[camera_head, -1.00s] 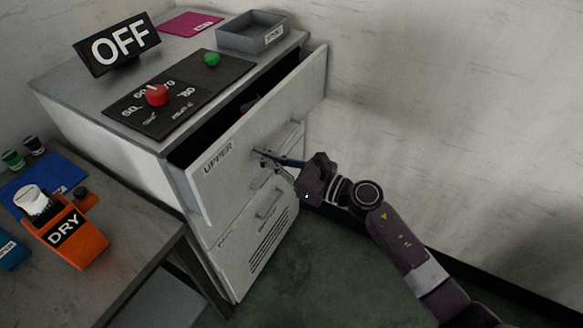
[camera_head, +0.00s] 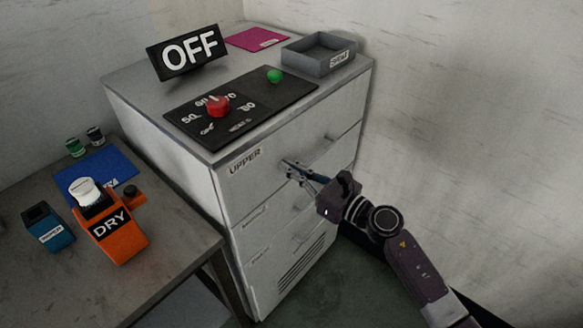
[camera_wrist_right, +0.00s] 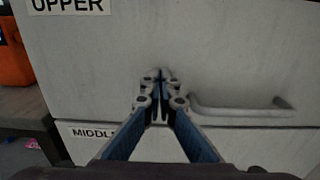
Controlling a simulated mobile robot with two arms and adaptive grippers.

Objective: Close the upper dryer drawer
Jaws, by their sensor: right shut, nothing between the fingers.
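The upper dryer drawer (camera_head: 265,162), a pale grey front labelled UPPER, sits flush with the dryer cabinet (camera_head: 160,123) in the head view. No gap shows along its top edge. My right gripper (camera_head: 290,168) is shut and empty, with its fingertips at the drawer front, left of the handle. In the right wrist view the shut fingertips (camera_wrist_right: 158,76) point at the drawer front (camera_wrist_right: 230,50), and the bar handle (camera_wrist_right: 243,110) is to their right. I cannot tell whether the tips still touch the front. My left gripper is out of view.
On the dryer top are an OFF sign (camera_head: 187,53), a control panel (camera_head: 240,105) with red and green knobs, a grey tray (camera_head: 318,66) and a magenta sheet (camera_head: 257,38). A side table (camera_head: 165,262) at left holds an orange DRY holder (camera_head: 118,240). A wall stands close at right.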

